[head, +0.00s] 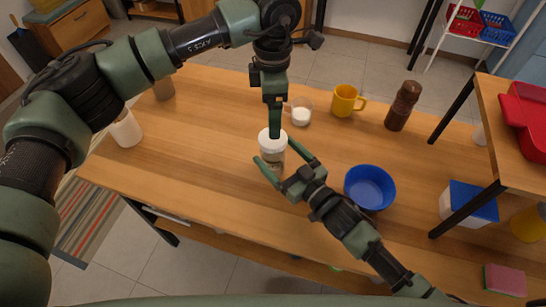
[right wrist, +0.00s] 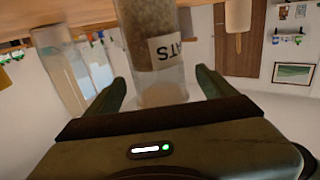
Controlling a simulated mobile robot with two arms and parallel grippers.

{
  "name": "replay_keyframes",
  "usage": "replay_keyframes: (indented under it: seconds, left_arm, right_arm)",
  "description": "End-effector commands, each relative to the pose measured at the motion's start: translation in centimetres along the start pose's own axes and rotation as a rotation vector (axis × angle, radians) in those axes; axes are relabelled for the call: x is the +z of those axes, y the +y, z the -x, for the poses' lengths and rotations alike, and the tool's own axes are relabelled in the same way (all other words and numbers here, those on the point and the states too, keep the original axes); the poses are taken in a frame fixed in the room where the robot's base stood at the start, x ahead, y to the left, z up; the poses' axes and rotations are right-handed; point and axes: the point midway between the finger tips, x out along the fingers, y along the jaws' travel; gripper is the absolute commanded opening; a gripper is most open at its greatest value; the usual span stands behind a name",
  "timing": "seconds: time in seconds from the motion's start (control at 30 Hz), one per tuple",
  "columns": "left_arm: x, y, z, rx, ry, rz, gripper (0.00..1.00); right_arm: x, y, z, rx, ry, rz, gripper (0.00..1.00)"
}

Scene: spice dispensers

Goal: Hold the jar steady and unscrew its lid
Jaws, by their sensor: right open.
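The jar (head: 271,162) is clear with a white lid (head: 272,139) and stands upright on the wooden table. My right gripper (head: 273,150) is open, one finger on each side of the jar, with gaps visible in the wrist view. My left gripper (head: 274,122) points down at the lid from above, its tip overlapping the lid. Its fingers show edge-on, so I cannot tell whether they grip it.
A blue bowl (head: 370,187) stands right of the jar. A raised shelf (head: 512,110) borders the right.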

Motion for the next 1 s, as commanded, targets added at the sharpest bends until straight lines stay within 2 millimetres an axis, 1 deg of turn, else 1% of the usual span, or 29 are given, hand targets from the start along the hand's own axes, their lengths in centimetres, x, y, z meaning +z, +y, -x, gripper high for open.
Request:
replay_keyframes:
  seconds: [0.03,0.1,0.3,0.47,0.7,0.73,0.77,0.8,0.87,0.9,0.97,1.0]
  left_arm:
    - [0.0,0.0,0.0,-0.001,-0.001,0.0,0.83]
    - [0.0,0.0,0.0,-0.001,-0.001,0.0,0.83]
    - [0.1,0.0,0.0,-0.002,-0.002,0.0,0.83]
    - [0.1,-0.1,0.0,-0.002,-0.003,0.0,0.83]
    - [0.1,-0.1,0.0,-0.002,-0.003,0.0,0.83]
    - [0.1,-0.1,0.0,-0.002,-0.003,0.0,0.83]
    - [0.1,-0.1,0.0,-0.002,-0.003,0.0,0.83]
    - [0.1,-0.1,0.0,-0.002,-0.003,0.0,0.83]
    - [0.1,-0.1,0.0,-0.002,-0.003,0.0,0.83]
    - [0.1,-0.1,0.0,-0.002,-0.003,0.0,0.83]
    - [0.1,-0.1,0.0,-0.002,-0.003,0.0,0.83]
    - [0.1,-0.1,0.0,-0.002,-0.003,0.0,0.83]
  right_arm:
    - [-0.1,0.1,-1.0,0.001,0.002,0.001,0.85]
    - [-0.1,0.1,-2.1,0.001,0.002,0.001,0.85]
    - [-0.1,0.0,-4.6,0.001,0.001,0.001,0.85]
    - [0.0,0.0,-5.4,0.001,0.0,0.001,0.85]
    - [0.0,0.0,-5.5,0.001,0.0,0.001,0.85]
    - [0.0,0.0,-5.5,0.001,0.0,0.001,0.82]
    - [0.0,0.0,-5.5,0.001,0.0,0.001,0.74]
    - [0.0,0.0,-5.5,0.001,0.0,0.001,0.63]
    - [0.0,0.0,-5.5,0.001,0.0,0.001,0.46]
    - [0.0,0.0,-5.5,0.001,0.0,0.001,0.35]
    - [0.0,0.0,-5.5,0.001,0.0,0.001,0.18]
    - [0.0,0.0,-5.5,0.001,0.0,0.001,0.07]
